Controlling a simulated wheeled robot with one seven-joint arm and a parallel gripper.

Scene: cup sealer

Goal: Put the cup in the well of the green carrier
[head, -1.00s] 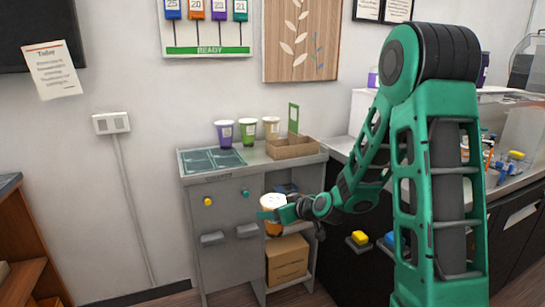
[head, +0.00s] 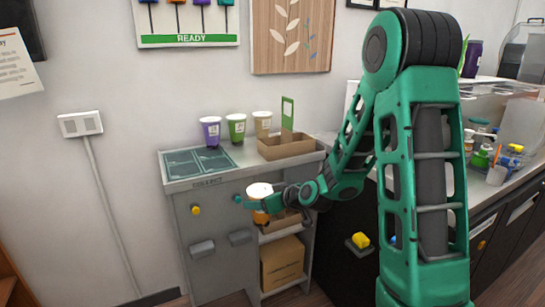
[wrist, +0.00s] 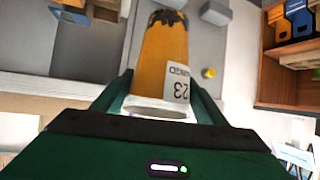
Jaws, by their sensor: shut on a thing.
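The orange cup with a white top (head: 260,189) is held upright in my gripper (head: 258,201), in front of the grey cabinet, near the height of its top edge. In the wrist view the cup (wrist: 163,62) sits between both fingers (wrist: 163,105), with a white label reading 23. The only carrier-like thing I make out is a brown cardboard tray (head: 286,149) with a green upright panel (head: 287,113), on the right of the cabinet top. The inside of the tray is mostly hidden by its walls.
Purple, green and tan cups (head: 237,127) stand at the back of the cabinet top, left of the tray. Teal panels (head: 198,162) lie on its left part. A cardboard box (head: 283,262) sits on the open shelf below. A dark counter with bottles is at right.

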